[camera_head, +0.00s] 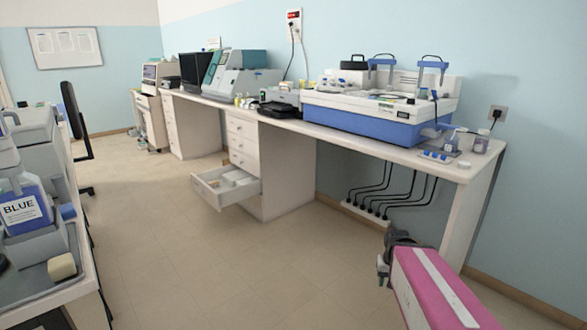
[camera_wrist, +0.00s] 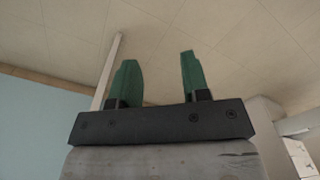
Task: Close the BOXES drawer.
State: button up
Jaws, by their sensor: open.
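An open drawer (camera_head: 222,190) juts out to the left from the lower part of a white cabinet (camera_head: 285,165) under the bench. White boxes (camera_head: 238,178) lie inside it. No drawer label is readable from here. Closed drawers (camera_head: 242,140) sit above it in the same cabinet. In the head view my gripper (camera_head: 382,271) is at the lower right, well apart from the open drawer. In the wrist view my gripper (camera_wrist: 158,82) has two green fingers spread apart, with nothing between them.
The long bench (camera_head: 340,132) carries a blue and white staining machine (camera_head: 380,105) and other instruments. Black cables (camera_head: 385,195) hang to a power strip under it. Another bench (camera_head: 70,265) with a BLUE bottle stands at left. The floor (camera_head: 230,265) between is clear.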

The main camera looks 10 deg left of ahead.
aim_at(237, 185)
jog(key=i+j+u, duration=0.2)
jog(key=u, duration=0.25)
jog(key=i+u, duration=0.7)
jog(key=u, duration=0.15)
jog(key=i+j+z, duration=0.1)
jog(key=i+j, duration=0.65)
jog(key=i+j+u, duration=0.25)
jog(key=i, duration=0.2)
jog(key=i+j+u, duration=0.2)
jog(key=i, duration=0.25)
jog(key=l, duration=0.1)
